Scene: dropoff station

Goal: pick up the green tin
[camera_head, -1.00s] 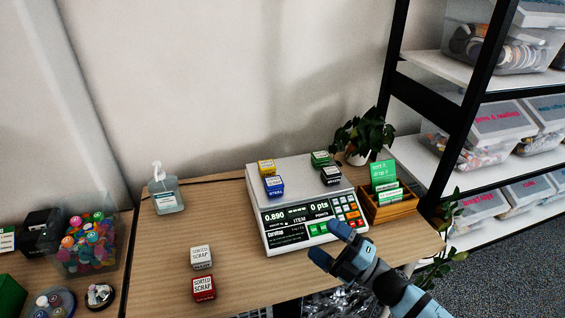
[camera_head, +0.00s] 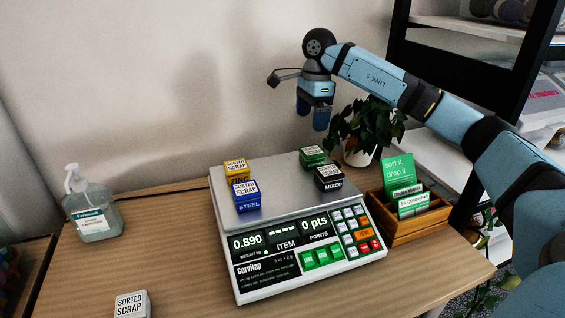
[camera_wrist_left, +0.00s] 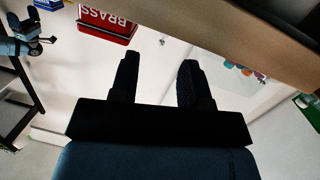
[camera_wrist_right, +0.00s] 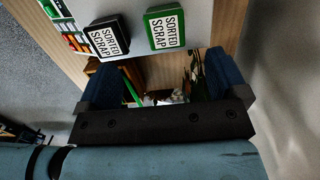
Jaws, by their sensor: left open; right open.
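The green tin (camera_head: 312,157) stands at the back right of the scale's weighing plate (camera_head: 281,197), behind the black tin (camera_head: 329,178). My right gripper (camera_head: 313,118) is above and behind the green tin, pointing down, open and empty. In the right wrist view the green tin (camera_wrist_right: 166,29) lies beyond the open fingers (camera_wrist_right: 165,80), with the black tin (camera_wrist_right: 108,37) to its left.
A yellow tin (camera_head: 237,172) and a blue tin (camera_head: 246,195) stand on the plate's left side. A plant (camera_head: 366,128) and a wooden card box (camera_head: 408,222) are right of the scale. A sanitizer bottle (camera_head: 93,207) stands left. Bare table lies between bottle and scale.

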